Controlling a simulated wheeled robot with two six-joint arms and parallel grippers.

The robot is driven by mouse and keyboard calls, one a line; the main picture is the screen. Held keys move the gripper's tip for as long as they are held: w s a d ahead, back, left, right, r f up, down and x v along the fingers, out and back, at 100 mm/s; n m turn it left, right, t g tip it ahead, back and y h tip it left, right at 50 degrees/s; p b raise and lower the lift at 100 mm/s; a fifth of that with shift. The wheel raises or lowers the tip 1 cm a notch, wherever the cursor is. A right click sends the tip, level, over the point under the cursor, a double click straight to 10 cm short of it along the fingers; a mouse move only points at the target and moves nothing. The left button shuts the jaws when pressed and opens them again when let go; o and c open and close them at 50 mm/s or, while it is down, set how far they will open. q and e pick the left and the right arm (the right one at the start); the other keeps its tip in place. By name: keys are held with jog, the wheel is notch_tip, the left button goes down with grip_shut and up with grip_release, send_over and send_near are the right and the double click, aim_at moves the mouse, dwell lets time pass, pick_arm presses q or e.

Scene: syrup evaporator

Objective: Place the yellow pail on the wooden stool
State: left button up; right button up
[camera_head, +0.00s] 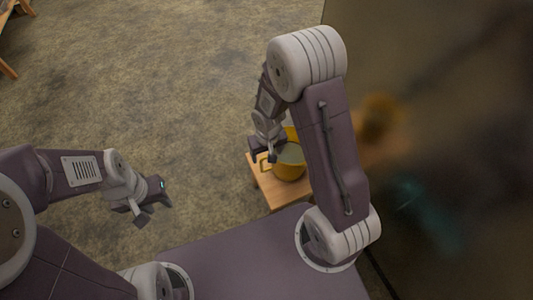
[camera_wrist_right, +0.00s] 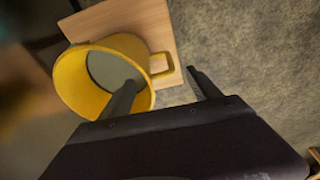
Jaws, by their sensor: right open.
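The yellow pail (camera_head: 291,172) stands upright on the wooden stool (camera_head: 279,198), with a grey round surface inside it. In the right wrist view the pail (camera_wrist_right: 72,82) sits on the stool's square top (camera_wrist_right: 163,28), its loop handle towards the right. My right gripper (camera_head: 264,157) is open at the handle side of the pail. In the right wrist view one finger overlaps the pail's opening and the other is beyond the handle; contact cannot be told. My left gripper (camera_head: 154,210) is open and empty over the floor, well left of the stool.
A dark, glossy wall (camera_head: 440,120) rises right beside the stool and shows a blurred reflection of it. Part of a wooden piece of furniture (camera_head: 8,68) is at the far upper left. The mottled floor (camera_head: 150,80) between is clear.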

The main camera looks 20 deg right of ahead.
pick_arm(q)
notch_tip(320, 180, up, 3)
jog(key=shift+r+p, duration=0.2)
jog(key=shift+p, duration=0.9)
pick_arm(e)
jog(key=s+d+r, duration=0.1)
jog(key=s+r, duration=0.9)
jog(key=r, duration=0.3)
jog(key=shift+s+d+m+g+y, duration=0.2)
jog(key=shift+s+m+g+y, duration=0.1)
jog(key=shift+s, duration=0.05)
